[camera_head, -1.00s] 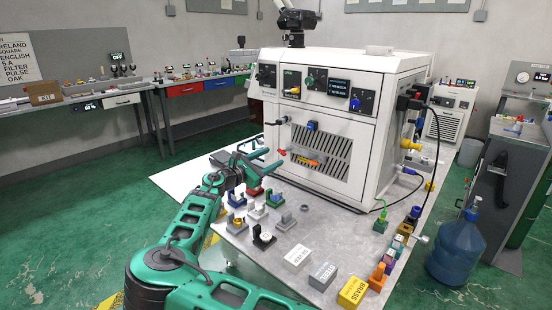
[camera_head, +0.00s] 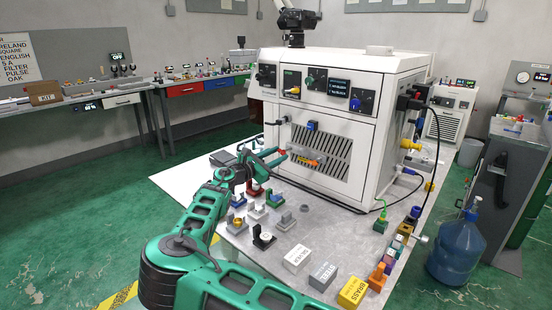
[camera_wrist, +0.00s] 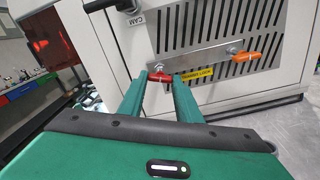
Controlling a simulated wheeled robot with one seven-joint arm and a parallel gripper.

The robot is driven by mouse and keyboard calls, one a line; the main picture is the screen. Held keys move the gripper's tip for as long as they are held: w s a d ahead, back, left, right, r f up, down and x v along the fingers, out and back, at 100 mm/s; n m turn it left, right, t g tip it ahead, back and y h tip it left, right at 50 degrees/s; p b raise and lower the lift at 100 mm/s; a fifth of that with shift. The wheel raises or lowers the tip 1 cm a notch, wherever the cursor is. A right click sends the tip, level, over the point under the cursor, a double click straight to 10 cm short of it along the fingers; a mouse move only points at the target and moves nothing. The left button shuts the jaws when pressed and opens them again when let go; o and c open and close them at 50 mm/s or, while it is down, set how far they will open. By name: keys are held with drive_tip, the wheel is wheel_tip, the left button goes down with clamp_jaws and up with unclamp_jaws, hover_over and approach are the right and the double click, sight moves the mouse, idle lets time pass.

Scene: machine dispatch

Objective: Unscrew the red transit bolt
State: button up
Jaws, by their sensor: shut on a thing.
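The red transit bolt (camera_wrist: 160,77) sits at the left end of a metal bar (camera_wrist: 200,58) across the vented front of the white machine (camera_head: 340,135). My gripper (camera_wrist: 164,86) has its two green fingers on either side of the bolt's red cross handle and is shut on it. In the head view my gripper (camera_head: 278,158) reaches the lower left of the machine's front, and the bolt is mostly hidden there by the fingers.
Small coloured fixtures (camera_head: 262,238) stand on the grey bench (camera_head: 325,240) below my arm. Labelled blocks, including a yellow BRASS block (camera_head: 352,293), lie near its front edge. A black CAM handle (camera_wrist: 125,5) juts out above the bar.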

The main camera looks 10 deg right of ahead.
drive_tip(key=shift+m, duration=0.7)
drive_tip(key=o, duration=1.1)
drive_tip(key=shift+a, duration=0.15)
drive_tip(key=v, duration=1)
drive_tip(key=shift+s+a, duration=0.15)
drive_tip(key=shift+a, duration=0.05)
